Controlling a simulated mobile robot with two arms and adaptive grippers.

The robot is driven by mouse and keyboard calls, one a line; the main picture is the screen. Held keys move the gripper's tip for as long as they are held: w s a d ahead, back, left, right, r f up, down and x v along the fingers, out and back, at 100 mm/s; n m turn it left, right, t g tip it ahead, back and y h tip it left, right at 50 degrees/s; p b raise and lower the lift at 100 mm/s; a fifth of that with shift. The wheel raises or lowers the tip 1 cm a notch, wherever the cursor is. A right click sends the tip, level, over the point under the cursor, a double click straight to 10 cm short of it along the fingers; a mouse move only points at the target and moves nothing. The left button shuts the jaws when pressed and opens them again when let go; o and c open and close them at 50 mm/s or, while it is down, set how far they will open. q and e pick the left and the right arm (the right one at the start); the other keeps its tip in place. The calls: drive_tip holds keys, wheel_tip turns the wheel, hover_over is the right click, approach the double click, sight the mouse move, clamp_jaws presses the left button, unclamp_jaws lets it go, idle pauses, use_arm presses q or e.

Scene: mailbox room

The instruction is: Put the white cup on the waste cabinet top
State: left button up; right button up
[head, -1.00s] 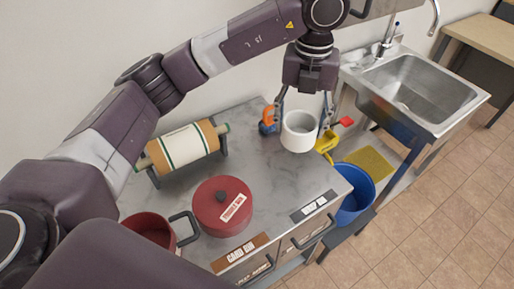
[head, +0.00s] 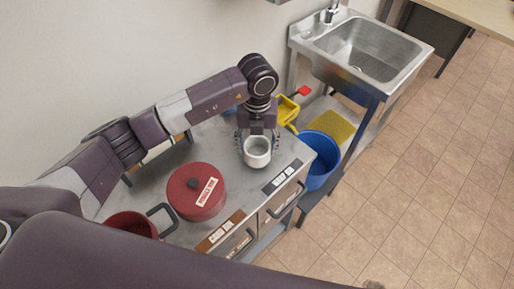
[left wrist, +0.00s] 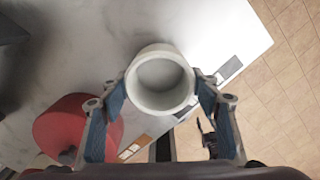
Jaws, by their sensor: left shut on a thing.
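The white cup (head: 257,152) is upright between the fingers of my left gripper (head: 257,143), over the right part of the grey waste cabinet top (head: 231,187). The left gripper is shut on the cup. In the left wrist view the cup (left wrist: 160,80) shows its open mouth, with the left gripper's blue finger pads (left wrist: 160,98) on either side. I cannot tell whether the cup's base touches the top. My right gripper is not in view.
A red lidded pot (head: 196,191) and a red open pot (head: 131,224) stand left of the cup. A blue bucket (head: 322,160), a yellow dustpan (head: 287,110) and a steel sink (head: 366,48) are to the right. The cabinet's front strip near its labels is clear.

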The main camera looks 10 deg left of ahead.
sight(257, 152)
use_arm(q)
drive_tip(key=shift+f, duration=1.05)
drive_tip(key=shift+f, duration=0.15)
drive_tip(key=o, duration=0.9)
drive_tip(key=shift+o, duration=0.2)
